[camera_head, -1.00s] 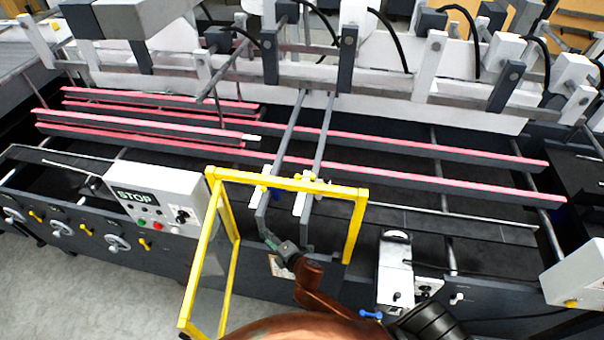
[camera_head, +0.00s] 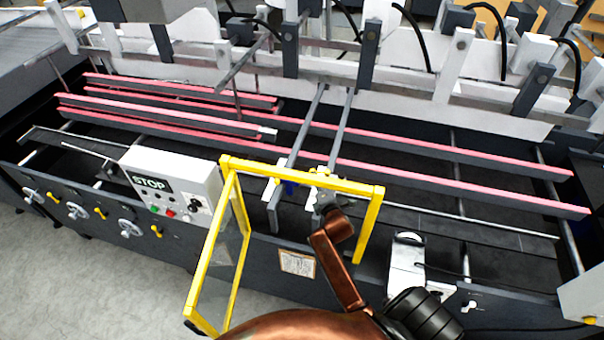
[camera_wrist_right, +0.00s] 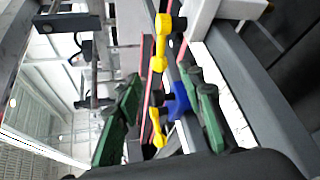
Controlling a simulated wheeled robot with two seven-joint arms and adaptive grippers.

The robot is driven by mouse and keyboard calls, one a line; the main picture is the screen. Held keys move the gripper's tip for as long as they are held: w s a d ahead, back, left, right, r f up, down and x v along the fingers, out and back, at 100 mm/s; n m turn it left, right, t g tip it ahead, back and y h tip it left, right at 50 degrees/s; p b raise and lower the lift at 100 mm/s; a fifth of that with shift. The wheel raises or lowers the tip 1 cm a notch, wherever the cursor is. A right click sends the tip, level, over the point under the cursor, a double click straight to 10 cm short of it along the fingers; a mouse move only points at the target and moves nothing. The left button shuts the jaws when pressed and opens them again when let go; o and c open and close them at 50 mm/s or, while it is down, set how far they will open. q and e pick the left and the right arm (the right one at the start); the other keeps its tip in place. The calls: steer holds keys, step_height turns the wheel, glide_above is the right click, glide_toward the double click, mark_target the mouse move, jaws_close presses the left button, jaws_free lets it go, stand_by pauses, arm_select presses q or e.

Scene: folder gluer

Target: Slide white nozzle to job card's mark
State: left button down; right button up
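Two small white blocks sit on grey bars behind the yellow frame's top, one at the left (camera_head: 270,188) and one at the right (camera_head: 318,174); I cannot tell which is the nozzle. A blue part (camera_head: 291,187) shows between them. A pale job card (camera_head: 297,263) is on the machine's front panel; its mark is too small to read. My right gripper (camera_head: 326,196) is at the right block, under the frame's top bar. In the right wrist view its green fingers (camera_wrist_right: 160,112) are apart, with yellow knobs (camera_wrist_right: 159,130) and a blue part (camera_wrist_right: 178,101) between or beyond them. Contact is unclear. My left gripper is out of view.
The yellow frame (camera_head: 290,174) with a clear panel stands around my right arm. A white STOP box (camera_head: 170,184) is to its left and a white-topped device (camera_head: 407,262) to its right. Long red-topped rails (camera_head: 430,147) lie behind.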

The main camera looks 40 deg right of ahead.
mark_target(320, 172)
steer(key=p+x, duration=0.1)
steer(key=x, duration=0.6)
steer(key=shift+w+d, duration=0.15)
steer(key=shift+w, duration=0.15)
steer(key=shift+c, duration=0.2)
jaws_close()
